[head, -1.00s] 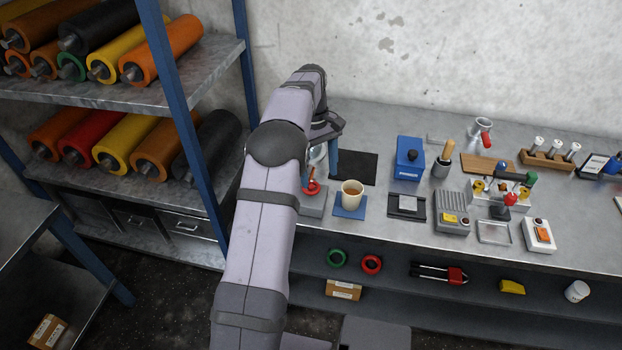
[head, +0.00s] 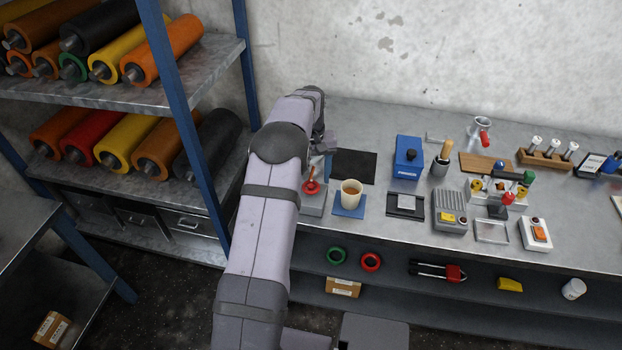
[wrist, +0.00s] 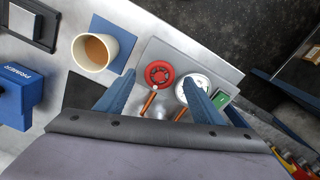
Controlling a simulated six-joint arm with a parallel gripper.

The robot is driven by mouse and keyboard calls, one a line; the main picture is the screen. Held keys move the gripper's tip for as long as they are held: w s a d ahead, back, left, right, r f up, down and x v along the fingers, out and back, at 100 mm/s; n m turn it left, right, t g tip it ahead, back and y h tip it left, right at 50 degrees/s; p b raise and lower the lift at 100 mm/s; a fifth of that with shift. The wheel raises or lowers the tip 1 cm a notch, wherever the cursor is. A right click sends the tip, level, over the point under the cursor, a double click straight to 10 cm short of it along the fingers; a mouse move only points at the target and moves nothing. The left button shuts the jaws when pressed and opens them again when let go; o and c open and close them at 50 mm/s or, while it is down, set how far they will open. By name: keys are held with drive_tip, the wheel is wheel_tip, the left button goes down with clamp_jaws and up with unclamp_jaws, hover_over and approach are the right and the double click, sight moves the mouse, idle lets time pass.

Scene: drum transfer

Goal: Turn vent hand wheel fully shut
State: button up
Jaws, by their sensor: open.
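The red vent hand wheel (wrist: 158,74) sits on a grey metal base plate (wrist: 178,58) in the wrist view. It also shows just right of my arm in the head view (head: 311,187). My gripper (wrist: 161,84) is open, with a blue finger on either side of the wheel's position in the picture. I cannot tell whether the fingers touch it or are still above it. A round white gauge (wrist: 194,84) stands beside the wheel, partly covered by one finger. Orange-handled levers (wrist: 148,103) show between the fingers. In the head view my arm hides most of the gripper.
A cup of brown liquid (wrist: 95,51) stands on a blue mat (wrist: 122,52) close to the base plate. A blue box (head: 408,158) and a grey device (head: 449,212) stand further right. A dark mat (head: 354,166) lies bare behind the cup.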

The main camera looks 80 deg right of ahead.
sight(311, 189)
drive_tip(key=shift+f+p, duration=0.35)
drive_tip(key=shift+f, duration=0.95)
drive_tip(key=c, duration=1)
drive_tip(key=shift+m, duration=0.8)
drive_tip(key=shift+c, duration=0.2)
drive_tip(key=o, duration=1)
drive_tip(key=shift+o, duration=0.2)
